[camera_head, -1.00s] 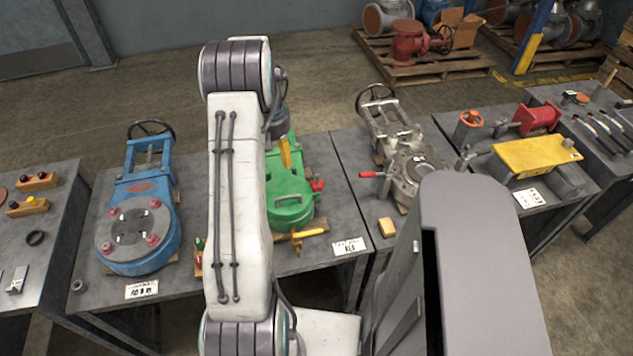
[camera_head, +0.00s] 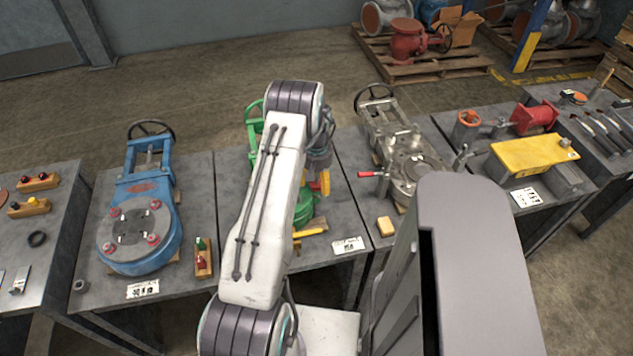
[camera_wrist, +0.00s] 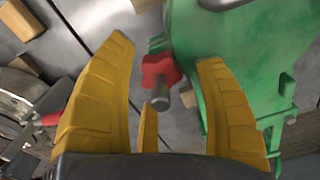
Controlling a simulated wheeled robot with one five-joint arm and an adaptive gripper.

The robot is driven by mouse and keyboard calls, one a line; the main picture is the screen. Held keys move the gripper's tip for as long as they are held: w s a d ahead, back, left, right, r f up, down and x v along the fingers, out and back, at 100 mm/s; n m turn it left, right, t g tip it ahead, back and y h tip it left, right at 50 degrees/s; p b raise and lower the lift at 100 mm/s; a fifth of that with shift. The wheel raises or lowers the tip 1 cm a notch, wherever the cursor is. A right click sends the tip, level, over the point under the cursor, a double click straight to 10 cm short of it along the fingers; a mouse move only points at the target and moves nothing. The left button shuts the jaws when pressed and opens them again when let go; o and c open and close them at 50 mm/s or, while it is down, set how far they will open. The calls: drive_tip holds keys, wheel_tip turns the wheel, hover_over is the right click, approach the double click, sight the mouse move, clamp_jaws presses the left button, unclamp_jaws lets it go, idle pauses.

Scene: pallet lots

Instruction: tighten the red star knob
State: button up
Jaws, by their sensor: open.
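The red star knob (camera_wrist: 158,72) shows in the wrist view, on a short grey stem beside the green valve body (camera_wrist: 240,50). My gripper (camera_wrist: 170,85) has yellow fingers spread apart, one on each side of the knob in that picture, with nothing held. I cannot tell how far the knob is from the fingers in depth. A yellow fingertip of my gripper (camera_head: 325,182) shows just right of the arm.
A blue valve (camera_head: 150,225) stands left and a grey valve with a red-tipped handle (camera_head: 405,165) stands right. A small block with green and red knobs (camera_head: 203,258) lies between the blue and green valves.

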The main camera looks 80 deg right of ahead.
drive_tip(key=shift+f, duration=0.45)
drive_tip(key=c, duration=1.2)
drive_tip(key=shift+f+m+b, duration=0.3)
drive_tip(key=shift+m+b, duration=0.3)
drive_tip(key=shift+b, duration=0.45)
drive_tip(key=shift+m+b, duration=0.5)
drive_tip(key=shift+r+m+b, duration=0.25)
drive_tip(key=shift+m+b, duration=0.3)
drive_tip(key=shift+m, duration=0.35)
